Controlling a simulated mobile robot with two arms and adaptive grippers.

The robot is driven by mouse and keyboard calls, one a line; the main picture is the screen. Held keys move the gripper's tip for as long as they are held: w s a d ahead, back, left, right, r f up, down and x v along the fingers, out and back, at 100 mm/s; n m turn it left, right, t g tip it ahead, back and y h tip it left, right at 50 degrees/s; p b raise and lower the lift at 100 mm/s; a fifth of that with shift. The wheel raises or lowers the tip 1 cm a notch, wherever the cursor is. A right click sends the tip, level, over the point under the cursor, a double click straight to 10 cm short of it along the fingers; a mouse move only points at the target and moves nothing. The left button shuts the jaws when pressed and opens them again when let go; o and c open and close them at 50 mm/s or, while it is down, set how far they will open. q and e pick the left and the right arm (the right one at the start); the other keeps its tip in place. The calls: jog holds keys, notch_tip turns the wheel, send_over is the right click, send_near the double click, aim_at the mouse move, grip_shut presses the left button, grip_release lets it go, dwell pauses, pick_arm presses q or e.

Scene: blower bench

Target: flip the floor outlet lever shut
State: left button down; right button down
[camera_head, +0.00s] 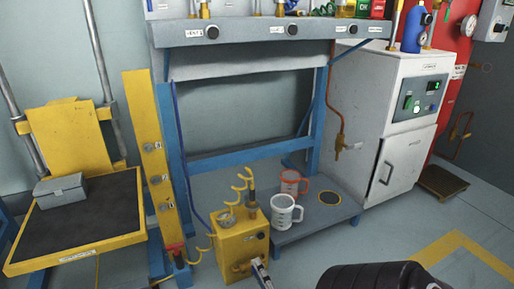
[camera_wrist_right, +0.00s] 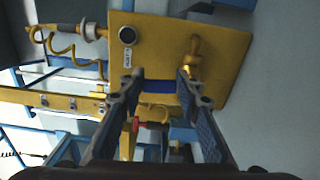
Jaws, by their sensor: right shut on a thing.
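The yellow floor box (camera_head: 238,246) stands on the floor in front of the low grey shelf. Its brass outlet lever (camera_wrist_right: 192,60) sticks out from the box face in the right wrist view. My right gripper (camera_head: 260,270) reaches the lower front of the box from below. In the right wrist view its fingertips (camera_wrist_right: 161,74) are at the box, with the lever by the right-hand fingertip. The gripper is shut on the lever, though a gap shows between the fingers. The exact contact and the lever's angle are partly hidden. My left gripper is not in view.
A yellow post (camera_head: 150,165) rises at left, beside a yellow lift platform (camera_head: 85,258). Open floor lies to the right.

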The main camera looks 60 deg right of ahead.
jog(key=shift+d+m, duration=0.25)
jog(key=shift+m, duration=0.25)
jog(key=shift+s, duration=0.1)
jog(key=shift+d, duration=0.1)
jog(key=c, duration=1.4)
grip_release()
